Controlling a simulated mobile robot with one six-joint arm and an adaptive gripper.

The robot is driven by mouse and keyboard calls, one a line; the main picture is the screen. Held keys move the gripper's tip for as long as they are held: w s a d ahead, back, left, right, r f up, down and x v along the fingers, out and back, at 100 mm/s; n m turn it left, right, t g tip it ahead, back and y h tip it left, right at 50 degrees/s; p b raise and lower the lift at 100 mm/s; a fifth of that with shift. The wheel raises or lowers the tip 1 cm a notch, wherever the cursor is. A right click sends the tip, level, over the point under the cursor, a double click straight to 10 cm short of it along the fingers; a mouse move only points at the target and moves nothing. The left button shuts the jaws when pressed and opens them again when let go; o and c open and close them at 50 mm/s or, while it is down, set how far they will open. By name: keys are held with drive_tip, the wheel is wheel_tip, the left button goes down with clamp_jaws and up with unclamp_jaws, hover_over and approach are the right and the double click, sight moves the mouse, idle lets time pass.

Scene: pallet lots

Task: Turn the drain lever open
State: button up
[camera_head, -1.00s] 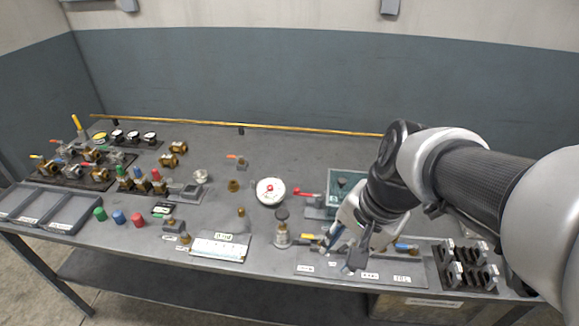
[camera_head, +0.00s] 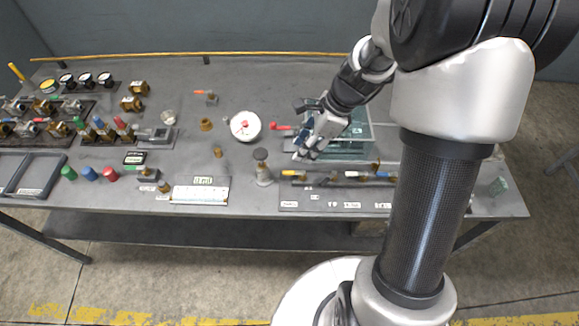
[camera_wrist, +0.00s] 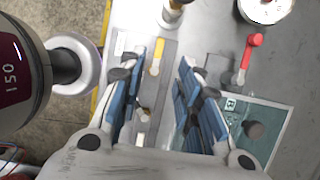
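A red lever (camera_head: 281,127) sits on a grey block at the left edge of a clear green bin; it also shows in the wrist view (camera_wrist: 247,58) at the upper right. I cannot read a label that names it as the drain lever. The green bin (camera_head: 372,143) is right of the lever and partly hidden by my arm. My gripper (camera_head: 303,155) is just in front of the red lever and bin, above the bench. In the wrist view its blue-padded fingers (camera_wrist: 167,80) are spread with nothing held between them. The lever is outside them, to the right.
A white round gauge (camera_head: 245,126) and a capped metal valve (camera_head: 263,170) stand left of my gripper. Brass fittings and valves crowd the left.

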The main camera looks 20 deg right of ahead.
sight(287, 172)
drive_tip(key=b+x, duration=0.3)
drive_tip(key=x, duration=0.7)
drive_tip(key=shift+f+b, duration=0.15)
drive_tip(key=shift+b, duration=0.15)
clamp_jaws()
